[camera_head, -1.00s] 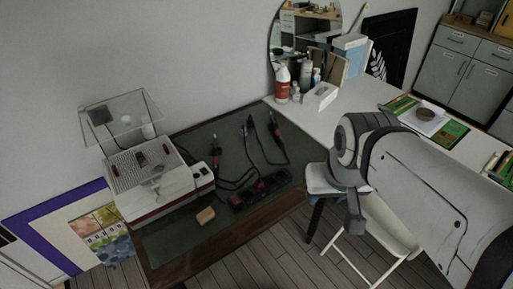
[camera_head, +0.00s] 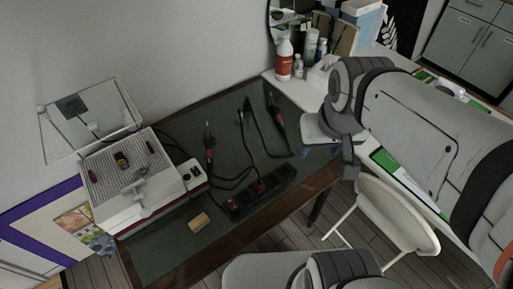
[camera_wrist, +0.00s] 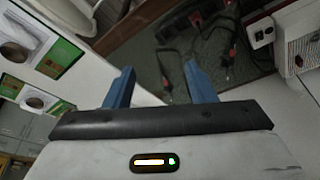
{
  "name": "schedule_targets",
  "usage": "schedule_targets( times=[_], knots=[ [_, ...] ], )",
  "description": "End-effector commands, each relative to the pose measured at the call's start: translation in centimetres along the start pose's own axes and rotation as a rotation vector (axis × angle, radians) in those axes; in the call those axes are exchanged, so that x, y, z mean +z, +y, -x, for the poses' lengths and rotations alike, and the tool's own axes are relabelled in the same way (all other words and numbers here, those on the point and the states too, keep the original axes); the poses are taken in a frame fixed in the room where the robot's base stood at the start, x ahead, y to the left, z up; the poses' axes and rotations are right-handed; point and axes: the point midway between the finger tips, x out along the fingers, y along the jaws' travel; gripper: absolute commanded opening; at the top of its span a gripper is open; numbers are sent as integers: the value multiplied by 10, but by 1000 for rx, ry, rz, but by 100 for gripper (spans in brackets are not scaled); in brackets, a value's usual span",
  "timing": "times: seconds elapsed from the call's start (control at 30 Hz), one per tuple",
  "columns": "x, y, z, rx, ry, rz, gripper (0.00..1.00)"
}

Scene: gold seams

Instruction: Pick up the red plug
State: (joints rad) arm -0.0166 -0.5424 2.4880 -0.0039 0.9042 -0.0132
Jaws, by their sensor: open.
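A black power strip (camera_head: 262,188) lies near the front edge of the dark green mat, with a red plug (camera_head: 233,206) at its left end. A second red part (camera_head: 258,187) shows near the strip's middle; I cannot tell whether it is a plug or a switch. In the wrist view, the strip (camera_wrist: 207,44) is beyond the fingertips, with red (camera_wrist: 226,24) at its far end. My gripper (camera_wrist: 160,68) is open, its two blue fingers apart with nothing between them. It is to the right of the strip in the head view, apart from the plug.
Black-cabled tools with red grips (camera_head: 277,120) lie on the mat (camera_head: 170,250). A white boxy machine (camera_head: 135,185) stands at the left, with a tan block (camera_head: 198,222) nearby. Bottles (camera_head: 284,58) stand at the back. A white chair (camera_head: 400,215) is at the front right.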

Motion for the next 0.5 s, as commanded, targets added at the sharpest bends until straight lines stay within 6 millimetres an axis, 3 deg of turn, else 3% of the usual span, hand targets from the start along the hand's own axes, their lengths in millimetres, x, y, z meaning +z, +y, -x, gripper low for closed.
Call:
schedule_targets(
  times=[0.17,0.4,0.5],
  knots=[
    [-13,-19,-74,-21,-72,118,56],
    [-38,-70,-195,-60,-193,361,56],
    [-43,-90,-236,-72,-231,442,56]
  ],
)
